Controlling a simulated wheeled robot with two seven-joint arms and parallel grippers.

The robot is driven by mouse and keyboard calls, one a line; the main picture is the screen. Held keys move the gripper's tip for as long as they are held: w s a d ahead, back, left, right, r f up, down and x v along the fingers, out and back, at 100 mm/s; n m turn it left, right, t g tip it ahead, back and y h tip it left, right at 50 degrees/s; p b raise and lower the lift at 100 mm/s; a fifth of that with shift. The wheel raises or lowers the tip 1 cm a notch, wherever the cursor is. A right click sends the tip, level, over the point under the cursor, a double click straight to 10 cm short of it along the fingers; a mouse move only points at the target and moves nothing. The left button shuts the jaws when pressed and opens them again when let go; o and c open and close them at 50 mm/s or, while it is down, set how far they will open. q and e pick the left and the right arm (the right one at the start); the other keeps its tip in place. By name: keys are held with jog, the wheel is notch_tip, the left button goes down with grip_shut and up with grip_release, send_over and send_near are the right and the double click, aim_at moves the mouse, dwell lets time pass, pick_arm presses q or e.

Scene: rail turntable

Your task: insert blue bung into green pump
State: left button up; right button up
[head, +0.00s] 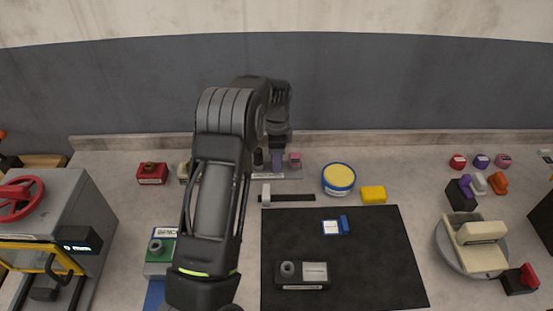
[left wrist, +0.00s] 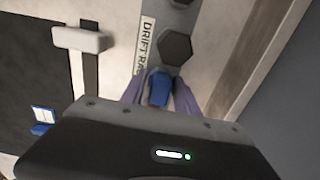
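The blue bung (left wrist: 158,88) shows in the left wrist view at the grey rack (left wrist: 210,12), whose label is partly readable as "DRIFT RA". My left gripper (left wrist: 159,82) has its two purplish fingers on either side of the bung, with no clear gap. In the head view my left arm reaches over the table, and its gripper (head: 277,158) points down at the rack (head: 292,173); the bung is hidden there. The green pump (head: 158,268), with a grey round port on top, stands at the left, partly behind my left arm. My right gripper is not in view.
A black mat (head: 380,270) holds a dark device (head: 302,274) and a blue item (head: 344,223) beside a white card. A yellow-topped tub (head: 338,178) and yellow block (head: 373,194) stand right of the rack. A turntable (head: 450,255) is at right, a grey machine (head: 65,210) at left.

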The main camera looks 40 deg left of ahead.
pick_arm(q)
grip_shut()
dwell(0.7)
